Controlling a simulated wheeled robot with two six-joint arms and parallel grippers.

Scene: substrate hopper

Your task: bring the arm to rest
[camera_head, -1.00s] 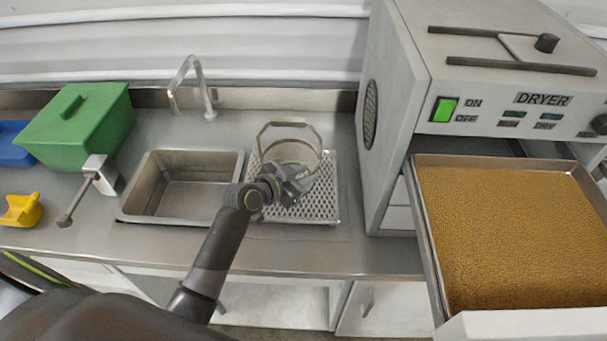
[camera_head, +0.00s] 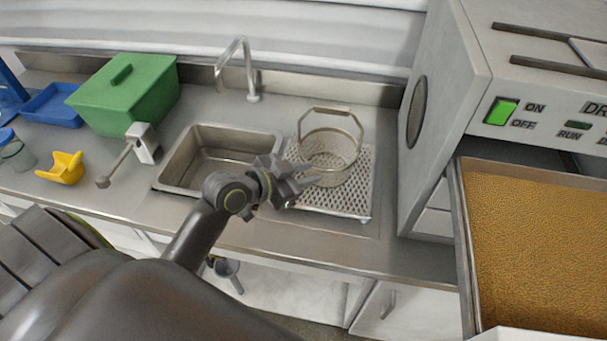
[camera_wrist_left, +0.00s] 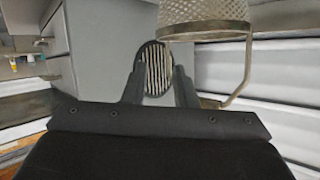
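My left arm comes in from the lower left in the head view. Its gripper (camera_head: 303,187) is over the counter's front part, at the front left of a wire-mesh basket (camera_head: 328,158) with a raised handle. The basket stands upright on a perforated drain tray (camera_head: 347,202). In the left wrist view the two fingers (camera_wrist_left: 160,88) are spread with nothing between them. The basket (camera_wrist_left: 205,18) shows beyond them at the top, apart from the fingers. My right gripper is not in view.
A steel sink (camera_head: 215,165) with a faucet (camera_head: 250,75) lies left of the tray. A green lidded box (camera_head: 125,95), a blue tray (camera_head: 55,105) and a yellow scoop (camera_head: 62,168) are further left. The dryer (camera_head: 450,130) stands right, its grain-filled drawer (camera_head: 463,235) pulled out.

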